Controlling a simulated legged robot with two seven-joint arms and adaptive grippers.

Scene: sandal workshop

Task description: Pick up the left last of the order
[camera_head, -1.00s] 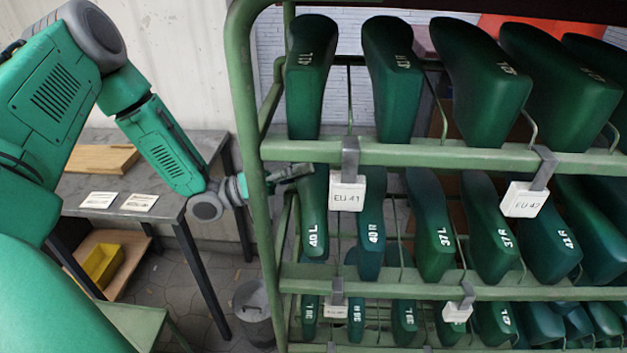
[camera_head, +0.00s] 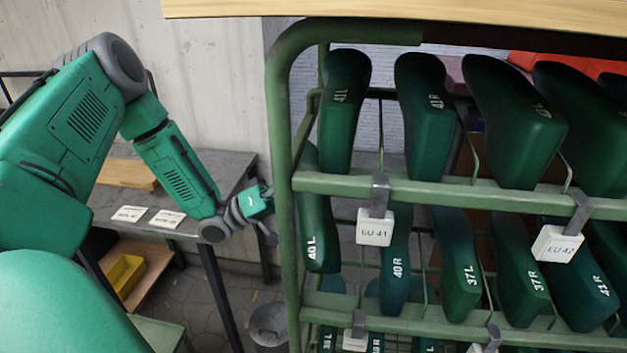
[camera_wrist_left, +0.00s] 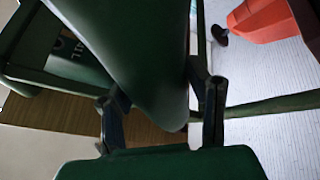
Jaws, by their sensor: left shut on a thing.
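The green last marked 40 L (camera_head: 318,225) is at the left end of the rack's middle row. It sits higher than the last marked 40 R (camera_head: 398,265) beside it and leans close to the rack's left post. My left gripper (camera_head: 268,218) is at that post, its fingertips hidden behind it in the head view. In the left wrist view my left gripper (camera_wrist_left: 163,118) has its two dark fingers on either side of a green last (camera_wrist_left: 140,45), shut on it. My right gripper is not in view.
The green rack's post (camera_head: 282,200) stands between my left gripper and the rows. Above is the shelf with the 41 L last (camera_head: 343,115) and the EU 41 tag (camera_head: 374,228).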

